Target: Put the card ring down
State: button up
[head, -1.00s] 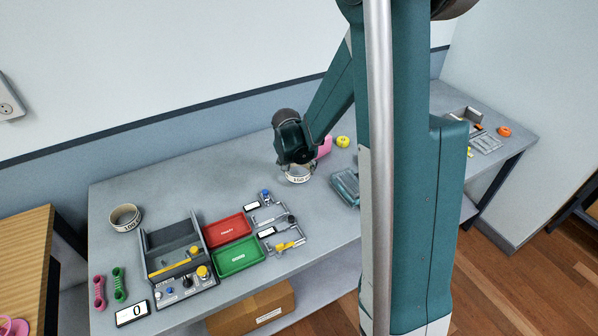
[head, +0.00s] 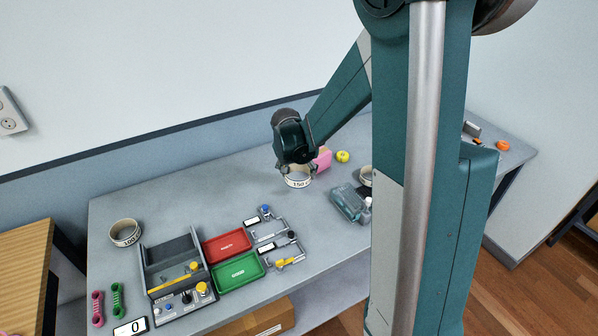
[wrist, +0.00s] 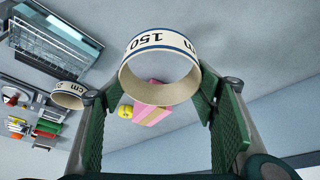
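The card ring marked 150 (head: 298,181), cream with a dark blue rim, is right under my gripper (head: 297,167) over the middle of the grey bench. In the wrist view the ring (wrist: 160,52) sits between and just beyond my fingertips. The fingers are wide apart. A gap shows between the left finger and the ring; the right fingertip overlaps the ring's edge, and I cannot tell whether it touches. The ring looks to be at or close to the bench top; its underside contact is hidden.
A ring marked 100 (head: 124,232) stands at the bench's left. Red (head: 228,246) and green (head: 238,272) trays lie front left.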

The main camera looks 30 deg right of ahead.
dwell(0.5)
jog(key=n+t+y, duration=0.1)
jog(key=n+y, duration=0.3)
jog(key=n, duration=0.8)
send_over(179, 213)
jog(key=s, duration=0.2)
jog(key=shift+w+r+p, duration=0.15)
jog(key=shift+w+p, duration=0.1)
jog(key=shift+p, duration=0.1)
jog(key=shift+d+f, duration=0.1)
jog(key=shift+f, duration=3.05)
jog(key=shift+f+b, duration=0.4)
jog(key=shift+f, duration=1.5)
jog(key=shift+f, duration=0.1)
